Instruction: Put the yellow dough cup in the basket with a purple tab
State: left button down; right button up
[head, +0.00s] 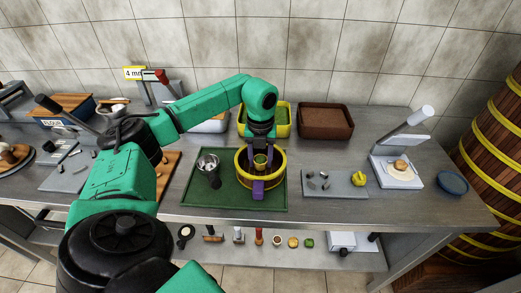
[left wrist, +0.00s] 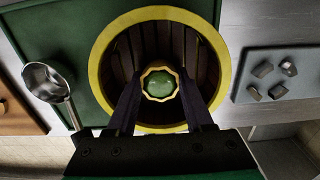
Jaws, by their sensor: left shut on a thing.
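The basket (head: 282,172) is a dark wooden tub with a yellow rim, standing on a green mat, with a purple tab (head: 258,189) on its front. It also fills the middle of the left wrist view (left wrist: 220,55). My left gripper (head: 260,158) points down into the basket opening. It is shut on the yellow dough cup (head: 260,166), a small cup with a wavy yellow rim and green filling. In the left wrist view the cup (left wrist: 162,84) sits between the fingertips, inside the outline of the rim. I cannot tell whether it touches the basket's bottom. My right gripper is out of view.
A metal ladle (head: 209,165) lies left of the basket on the green mat (head: 222,197). A grey board (head: 335,190) with small metal pieces and a yellow item is to the right. A yellow-rimmed tray (head: 284,128) and brown tray (head: 325,121) stand behind.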

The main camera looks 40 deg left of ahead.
aim_at(261, 159)
pick_arm(q)
jog(key=shift+f+b, duration=0.3)
jog(key=shift+f, duration=0.15)
dwell(0.4)
jog(key=shift+c, duration=1)
grip_release()
notch_tip(261, 159, up, 15)
jog(key=p, duration=0.1)
jog(key=shift+f, duration=0.15)
